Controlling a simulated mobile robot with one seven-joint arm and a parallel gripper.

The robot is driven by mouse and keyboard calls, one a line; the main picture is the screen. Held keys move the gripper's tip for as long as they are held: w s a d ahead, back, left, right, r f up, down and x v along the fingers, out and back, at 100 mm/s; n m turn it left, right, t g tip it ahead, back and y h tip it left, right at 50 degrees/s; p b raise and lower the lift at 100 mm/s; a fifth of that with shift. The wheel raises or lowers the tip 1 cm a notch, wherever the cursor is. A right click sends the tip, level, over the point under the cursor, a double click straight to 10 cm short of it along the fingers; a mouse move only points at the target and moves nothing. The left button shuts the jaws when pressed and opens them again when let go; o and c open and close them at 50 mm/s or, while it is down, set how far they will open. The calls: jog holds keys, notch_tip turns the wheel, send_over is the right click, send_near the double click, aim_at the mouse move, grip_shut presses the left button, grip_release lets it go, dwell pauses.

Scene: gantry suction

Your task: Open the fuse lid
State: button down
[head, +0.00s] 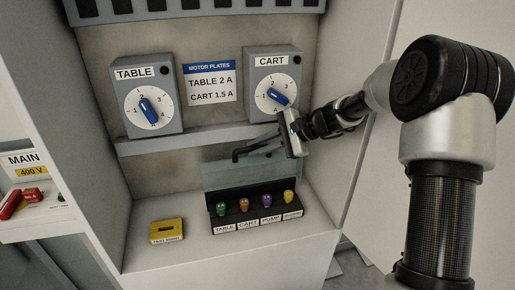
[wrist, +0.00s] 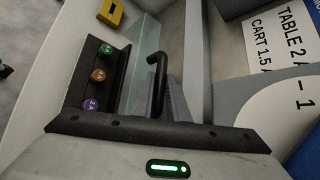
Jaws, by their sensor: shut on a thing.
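The fuse lid (head: 225,176) is a clear panel, raised at a steep tilt behind the row of fuses. In the wrist view the lid (wrist: 138,70) shows as a pale glassy strip beside the fuses. Its black bent handle (head: 250,152) sticks out at the upper edge, and it also shows in the wrist view (wrist: 157,72). My gripper (head: 281,142) is shut on the handle at its right end. The grip itself is partly hidden by the gripper body. The black fuse box (head: 215,218) holds green, orange, purple and yellow fuses, all uncovered.
A yellow block (head: 167,231) stands left of the fuse box on the cabinet floor. Above are a grey shelf (head: 150,146) and the TABLE (head: 134,78) and CART (head: 291,62) dial boxes. The right cabinet wall (head: 342,110) is close to my arm.

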jog(key=c, duration=1.7)
grip_release()
